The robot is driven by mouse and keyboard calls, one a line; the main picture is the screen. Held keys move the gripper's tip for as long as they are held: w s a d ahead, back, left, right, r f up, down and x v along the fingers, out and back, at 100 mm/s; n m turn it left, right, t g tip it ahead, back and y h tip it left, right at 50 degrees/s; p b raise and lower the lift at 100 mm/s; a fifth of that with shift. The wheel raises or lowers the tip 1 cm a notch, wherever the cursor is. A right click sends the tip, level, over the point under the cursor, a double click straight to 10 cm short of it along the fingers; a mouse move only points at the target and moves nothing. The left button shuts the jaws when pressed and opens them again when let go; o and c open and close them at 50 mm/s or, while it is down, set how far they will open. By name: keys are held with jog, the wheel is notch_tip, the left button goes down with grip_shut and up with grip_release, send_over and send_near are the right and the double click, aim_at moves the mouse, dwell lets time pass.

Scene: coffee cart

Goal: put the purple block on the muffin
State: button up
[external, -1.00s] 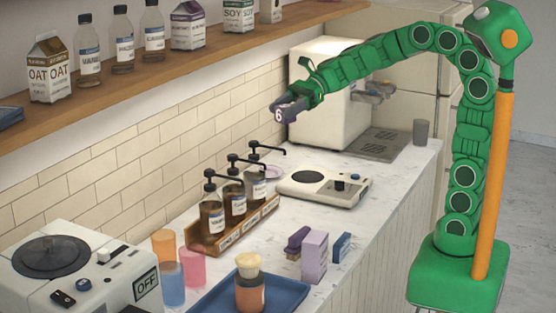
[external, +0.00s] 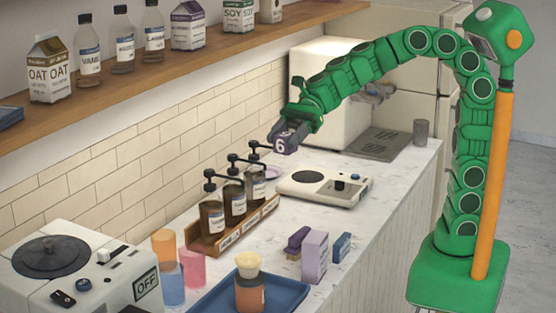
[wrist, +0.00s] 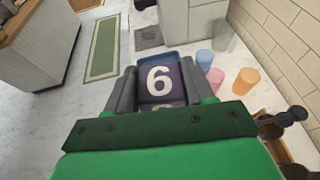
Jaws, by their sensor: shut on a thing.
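My gripper (external: 291,133) is shut on the purple block (external: 280,145), which bears a white 6. It holds the block in the air above the counter, near the pump bottles' far end. In the wrist view the block (wrist: 160,80) sits between the two fingers of my gripper (wrist: 160,88). The muffin (external: 249,265) has a pale top and a brownish-orange lower part. It stands upright on the blue tray (external: 207,304) at the front of the counter, well apart from the block. In the wrist view the block hides the muffin.
Three pump bottles (external: 235,200) stand in a wooden rack along the wall. Orange, pink and blue cups (external: 192,268) stand left of the tray. A lilac box (external: 314,257) stands right of it. A white scale-like device (external: 322,184) lies farther back.

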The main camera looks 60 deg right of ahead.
jog(key=s+a+n+g, duration=0.2)
jog(key=s+a, duration=0.7)
send_over(249, 255)
jog(key=d, duration=0.1)
jog(key=f, duration=1.3)
jog(key=shift+s+d+f, duration=0.1)
jog(key=shift+s+f, duration=0.1)
jog(key=shift+s, duration=0.15)
jog(key=shift+w+a+f, duration=0.35)
jog(key=shift+a+f, duration=0.1)
jog(key=shift+f, duration=0.2)
jog(key=shift+w+a+f, duration=0.1)
jog(key=shift+a+f, duration=0.05)
jog(key=shift+f, duration=1.6)
